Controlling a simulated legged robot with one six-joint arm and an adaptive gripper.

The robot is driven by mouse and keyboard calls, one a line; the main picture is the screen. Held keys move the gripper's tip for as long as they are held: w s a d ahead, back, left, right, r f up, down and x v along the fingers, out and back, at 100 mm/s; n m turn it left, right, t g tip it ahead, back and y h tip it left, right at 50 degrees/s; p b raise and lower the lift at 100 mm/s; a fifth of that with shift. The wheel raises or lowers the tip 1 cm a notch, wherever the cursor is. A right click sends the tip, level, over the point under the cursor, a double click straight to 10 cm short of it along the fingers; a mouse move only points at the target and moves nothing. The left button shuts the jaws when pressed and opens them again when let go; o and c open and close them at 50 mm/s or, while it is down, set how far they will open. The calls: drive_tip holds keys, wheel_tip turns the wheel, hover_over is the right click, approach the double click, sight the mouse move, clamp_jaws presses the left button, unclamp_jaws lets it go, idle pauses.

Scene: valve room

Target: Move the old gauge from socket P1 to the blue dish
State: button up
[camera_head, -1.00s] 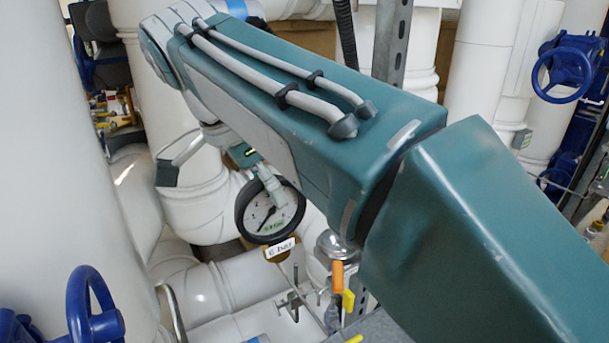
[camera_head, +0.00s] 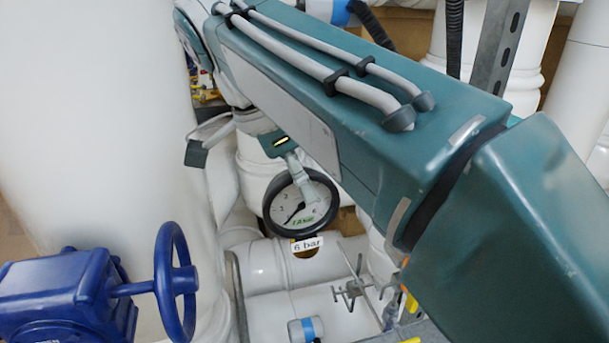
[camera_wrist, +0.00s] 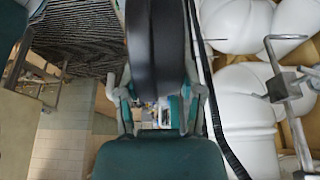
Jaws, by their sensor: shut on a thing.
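The gauge (camera_head: 303,206) has a black rim and a white dial. It hangs below my forearm in the head view, with a "6 bar" tag (camera_head: 307,244) and a brass part under it. My gripper (camera_head: 300,176) is shut on the gauge; my arm partly hides the gripper. In the wrist view, the gauge's black case (camera_wrist: 155,55) stands edge-on between my gripper's fingers (camera_wrist: 164,95). I cannot make out socket P1 or tell whether anything supports the gauge from below. The blue dish is not in view.
A blue valve with a handwheel (camera_head: 175,284) stands at the lower left before a large white pipe (camera_head: 95,130). White pipes (camera_head: 275,265) lie behind and below the gauge. A metal clamp stand (camera_head: 354,287) is right of it. Tiled floor (camera_wrist: 75,150) shows at left in the wrist view.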

drive_tip(key=s+d, duration=0.3)
drive_tip(key=s, duration=0.6)
idle(0.8)
idle(0.3)
